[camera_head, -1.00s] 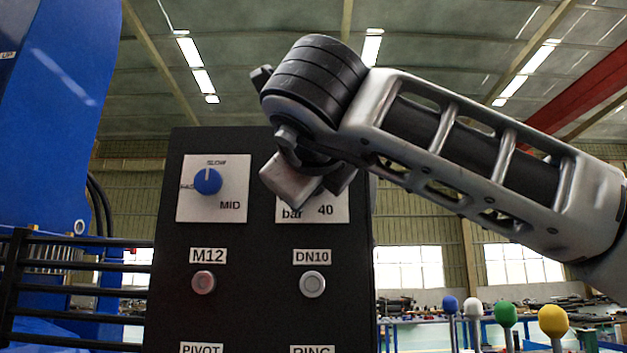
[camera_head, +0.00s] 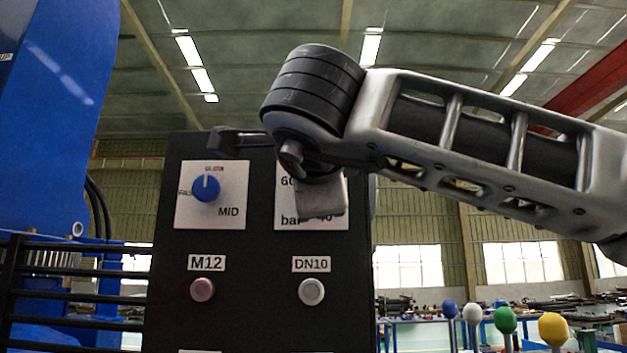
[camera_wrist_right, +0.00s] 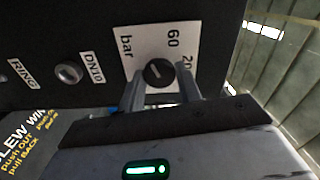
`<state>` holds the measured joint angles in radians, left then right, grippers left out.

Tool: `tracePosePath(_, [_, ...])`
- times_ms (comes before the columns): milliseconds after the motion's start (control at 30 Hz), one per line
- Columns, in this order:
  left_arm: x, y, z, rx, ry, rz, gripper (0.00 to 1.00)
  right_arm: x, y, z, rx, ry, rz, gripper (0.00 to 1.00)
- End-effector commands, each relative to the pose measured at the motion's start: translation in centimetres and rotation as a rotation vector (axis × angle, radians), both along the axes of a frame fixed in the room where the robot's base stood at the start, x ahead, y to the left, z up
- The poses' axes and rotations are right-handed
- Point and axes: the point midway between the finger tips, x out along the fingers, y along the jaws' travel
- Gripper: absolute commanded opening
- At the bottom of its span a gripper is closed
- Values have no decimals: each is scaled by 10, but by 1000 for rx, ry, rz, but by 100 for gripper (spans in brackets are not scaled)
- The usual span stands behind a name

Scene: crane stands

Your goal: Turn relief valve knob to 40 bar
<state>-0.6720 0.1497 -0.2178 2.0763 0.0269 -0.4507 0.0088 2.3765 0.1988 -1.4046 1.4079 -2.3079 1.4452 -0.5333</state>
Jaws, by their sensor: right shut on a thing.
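The relief valve knob (camera_wrist_right: 158,72) is a small dark round knob with a light mark, on a white plate (camera_wrist_right: 148,42) lettered bar, 60 and a partly covered 20. In the head view the plate (camera_head: 338,216) shows bar and a partly covered 40; the knob is hidden behind my right gripper (camera_head: 320,192). In the wrist view my right gripper (camera_wrist_right: 161,80) has one finger on each side of the knob and is shut on it. The knob's exact pointing is too small to read. My left gripper is not in view.
On the same black panel (camera_head: 260,245) are a blue selector knob (camera_head: 206,187), an M12 button (camera_head: 203,289) and a DN10 button (camera_head: 311,291). Several colored ball-topped levers (camera_head: 505,320) stand at lower right. A blue structure (camera_head: 55,120) and black rails are at left.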

Motion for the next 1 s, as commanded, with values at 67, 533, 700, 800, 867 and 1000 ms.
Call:
tracePosePath(67, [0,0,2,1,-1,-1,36,0,-1,3,-33,-6,0,11])
tracePosePath(533, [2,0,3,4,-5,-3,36,0,-1,3,-108,-7,-1,11])
tracePosePath(700, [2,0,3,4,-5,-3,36,0,-1,3,-107,-7,-1,11])
tracePosePath(800, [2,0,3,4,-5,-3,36,0,-1,3,-107,-7,-1,37])
tracePosePath(867, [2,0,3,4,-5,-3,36,0,-1,3,-107,-6,-1,54])
tracePosePath(1000, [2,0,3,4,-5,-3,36,0,0,2,-107,-4,0,55])
